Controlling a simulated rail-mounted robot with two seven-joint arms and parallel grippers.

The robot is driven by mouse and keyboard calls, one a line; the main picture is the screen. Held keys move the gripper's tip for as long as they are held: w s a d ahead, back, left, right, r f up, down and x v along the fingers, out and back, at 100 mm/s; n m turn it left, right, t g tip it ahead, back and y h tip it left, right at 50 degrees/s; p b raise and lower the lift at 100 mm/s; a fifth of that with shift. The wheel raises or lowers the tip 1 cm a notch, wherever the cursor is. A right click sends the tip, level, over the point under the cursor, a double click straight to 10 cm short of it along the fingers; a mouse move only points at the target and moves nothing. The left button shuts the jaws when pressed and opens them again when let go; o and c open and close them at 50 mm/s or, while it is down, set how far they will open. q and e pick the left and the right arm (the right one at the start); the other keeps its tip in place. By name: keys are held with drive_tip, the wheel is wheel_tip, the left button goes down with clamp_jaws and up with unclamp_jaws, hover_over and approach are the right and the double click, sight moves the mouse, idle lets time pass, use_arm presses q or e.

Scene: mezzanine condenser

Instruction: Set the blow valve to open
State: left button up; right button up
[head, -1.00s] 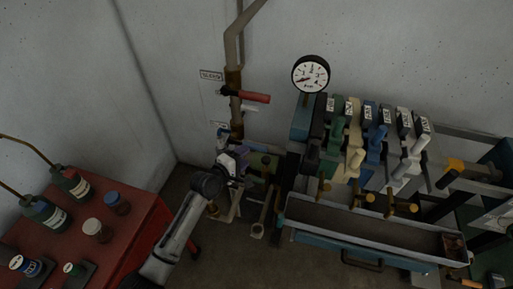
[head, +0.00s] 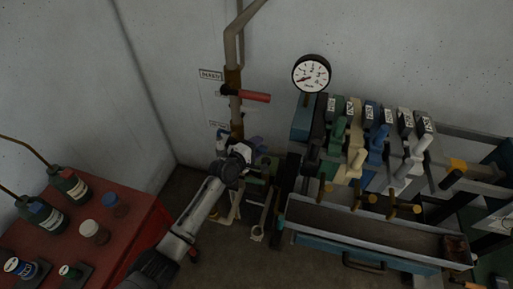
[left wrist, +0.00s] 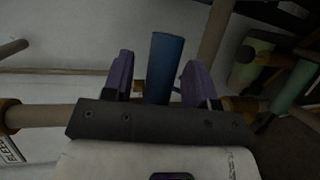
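A blue valve handle (left wrist: 166,62) stands between the two purple fingers of my left gripper (left wrist: 158,82) in the left wrist view. The fingers are apart, with a visible gap on the handle's left side; contact on its right side is unclear. The handle points across the pipe (left wrist: 45,116) in that picture. In the head view my left gripper (head: 253,146) is low at the wall pipe (head: 236,112) and hides most of the valve there. A red handle (head: 256,97) sticks out to the right higher on this pipe. The wall labels are too small to read surely. My right gripper is not in view.
A round gauge (head: 311,74) stands right of the pipe. A bank of coloured levers (head: 376,150) stands behind a long grey trough (head: 375,229). Dark floor lies between.

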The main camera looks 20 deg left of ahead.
use_arm(q)
clamp_jaws()
